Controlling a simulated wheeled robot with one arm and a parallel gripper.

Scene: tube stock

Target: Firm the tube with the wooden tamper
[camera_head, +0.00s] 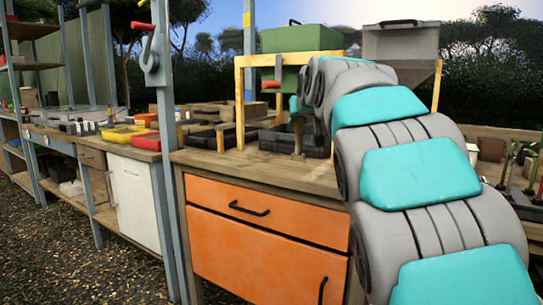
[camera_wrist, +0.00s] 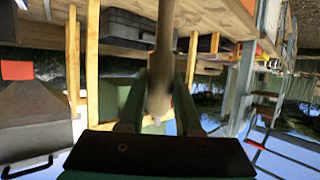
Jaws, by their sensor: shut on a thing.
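My gripper (camera_wrist: 159,92) is shut on the wooden tamper (camera_wrist: 165,40), whose rounded handle end sits between the two fingers in the wrist view. The tamper's shaft runs away from the fingers toward the bench, and its far end is cut off at the picture's edge. In the head view my arm hides most of the gripper. A brown upright piece, likely the tamper (camera_head: 298,135), shows below it at a black tray (camera_head: 318,145) on the bench. I cannot make out the tube, nor whether the tamper touches it.
A wooden frame (camera_head: 240,105) with a green box (camera_head: 302,38) stands around the work spot. A grey hopper (camera_head: 400,42) is to its right. Seedling tubes (camera_head: 528,170) stand at the far right. Yellow (camera_head: 122,134) and red (camera_head: 147,141) trays lie on the left bench.

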